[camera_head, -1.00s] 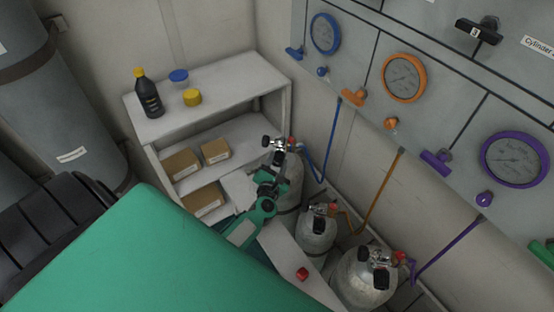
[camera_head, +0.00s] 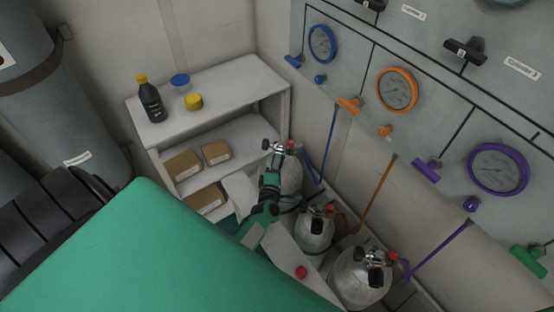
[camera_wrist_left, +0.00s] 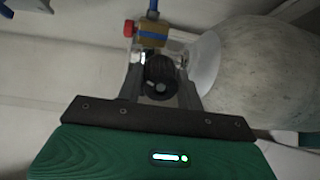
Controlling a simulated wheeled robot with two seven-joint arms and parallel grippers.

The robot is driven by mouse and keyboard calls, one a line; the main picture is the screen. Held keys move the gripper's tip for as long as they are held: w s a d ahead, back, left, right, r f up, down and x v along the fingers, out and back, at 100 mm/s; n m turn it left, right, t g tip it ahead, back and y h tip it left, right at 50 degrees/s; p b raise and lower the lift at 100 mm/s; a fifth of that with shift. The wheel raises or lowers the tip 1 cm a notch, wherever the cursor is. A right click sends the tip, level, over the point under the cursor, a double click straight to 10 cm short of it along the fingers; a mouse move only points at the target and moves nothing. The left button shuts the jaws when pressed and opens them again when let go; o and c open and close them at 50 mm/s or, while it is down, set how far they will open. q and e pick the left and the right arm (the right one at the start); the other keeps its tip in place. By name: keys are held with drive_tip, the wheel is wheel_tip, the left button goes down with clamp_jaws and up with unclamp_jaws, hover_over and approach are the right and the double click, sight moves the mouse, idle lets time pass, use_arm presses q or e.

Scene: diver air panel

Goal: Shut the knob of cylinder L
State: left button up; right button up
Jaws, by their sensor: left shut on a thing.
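Three grey cylinders stand in a row by the wall. The leftmost cylinder (camera_head: 291,178), with the blue hose, has a valve (camera_head: 279,148) on top; no letter on it is readable. My left gripper (camera_head: 274,163) is at this valve. In the left wrist view a black ribbed knob (camera_wrist_left: 160,78) sits between the fingers of my left gripper (camera_wrist_left: 160,72), which are shut on it. A brass fitting (camera_wrist_left: 152,34) with a blue band and a red cap (camera_wrist_left: 129,28) show just beyond. The cylinder's pale body (camera_wrist_left: 262,65) is at the right. My right gripper is out of view.
The middle cylinder (camera_head: 313,240) and the right cylinder (camera_head: 352,280) stand close by, with orange and purple hoses. A white shelf (camera_head: 215,98) with boxes stands at left. The gauge panel (camera_head: 440,110) hangs on the wall above.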

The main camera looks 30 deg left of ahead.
use_arm(q)
drive_tip(key=m+p, duration=0.1)
drive_tip(key=m, duration=0.5)
drive_tip(key=shift+d+p, duration=0.1)
drive_tip(key=shift+p, duration=0.25)
drive_tip(key=m, duration=0.3)
drive_tip(key=shift+f+p, duration=0.15)
drive_tip(key=shift+p, duration=0.15)
drive_tip(key=shift+m+y, duration=0.4)
drive_tip(key=shift+m, duration=1.3)
drive_tip(key=o, duration=1)
drive_tip(key=shift+s, duration=0.1)
drive_tip(key=shift+s+d+p, duration=0.1)
drive_tip(key=shift+s+p, duration=0.2)
drive_tip(key=shift+p, duration=0.1)
drive_tip(key=p+v, duration=0.3)
drive_tip(key=v, duration=1)
drive_tip(key=shift+p, duration=0.35)
